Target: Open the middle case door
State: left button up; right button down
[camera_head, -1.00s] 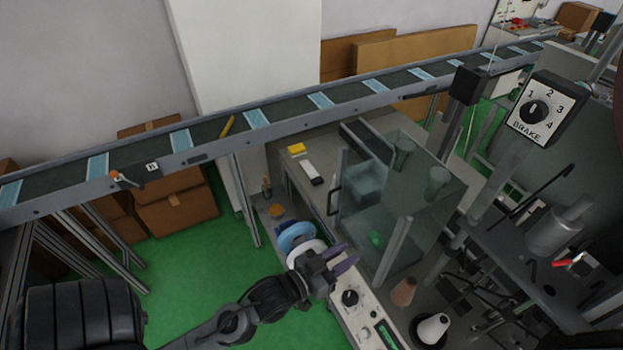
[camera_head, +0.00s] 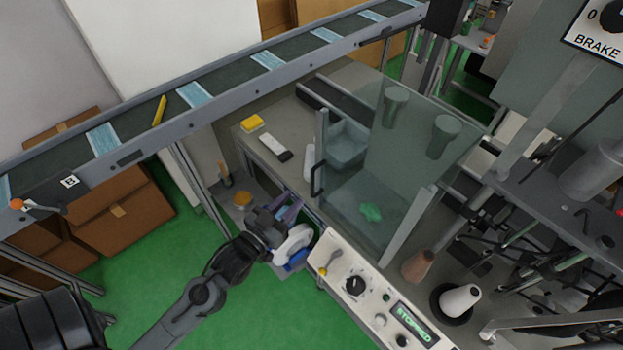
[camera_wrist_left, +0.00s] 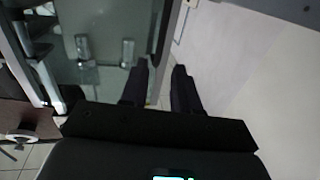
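The clear glass case (camera_head: 400,170) stands on the grey bench in the head view. A black bar handle (camera_head: 317,180) is upright at its left front edge; the door looks closed. My right gripper is not in view.
A control panel (camera_head: 372,297) reading STOPPED fronts the bench below the case. A white and blue roll (camera_head: 293,243) sits close under my left gripper. A conveyor (camera_head: 225,92) with masks runs behind. Green floor is free at lower left.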

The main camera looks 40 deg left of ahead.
pick_arm(q)
send_over(313, 195)
jog(key=shift+w+a+p, duration=0.15)
jog(key=shift+a+p, duration=0.05)
jog(key=shift+p, duration=0.1)
dwell(0.4)
grip_shut()
